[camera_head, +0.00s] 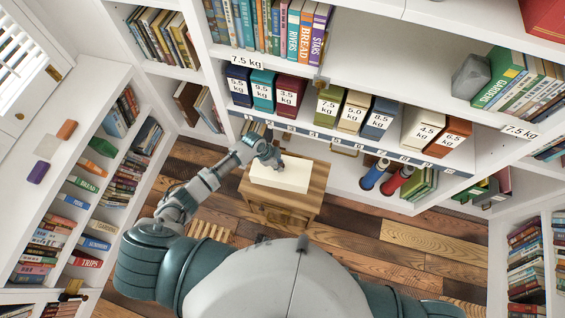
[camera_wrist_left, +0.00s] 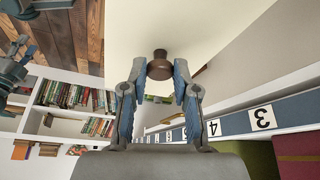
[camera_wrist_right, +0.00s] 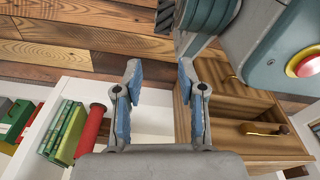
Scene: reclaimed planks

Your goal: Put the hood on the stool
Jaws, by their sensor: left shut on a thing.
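The hood is a cream, box-like cover (camera_head: 281,174) with a dark brown knob (camera_wrist_left: 160,66) on top. In the head view it appears over the top of the wooden stool (camera_head: 316,184), with a strip of stool top showing around it. I cannot tell whether it rests on the stool or hangs just above. My left gripper (camera_head: 275,163) is shut on the knob; the left wrist view shows both fingertips (camera_wrist_left: 159,72) against it. My right gripper (camera_wrist_right: 160,70) is open and empty, with its fingers well apart. It is out of the head view.
A shelf with numbered weight-labelled boxes (camera_head: 290,90) runs behind the stool. Blue and red rolls (camera_head: 375,173) stand on the lower shelf to the right. Bookshelves (camera_head: 90,180) line the left. Plank floor (camera_head: 400,250) is free right of the stool. A wooden drawer front (camera_wrist_right: 240,125) shows in the right wrist view.

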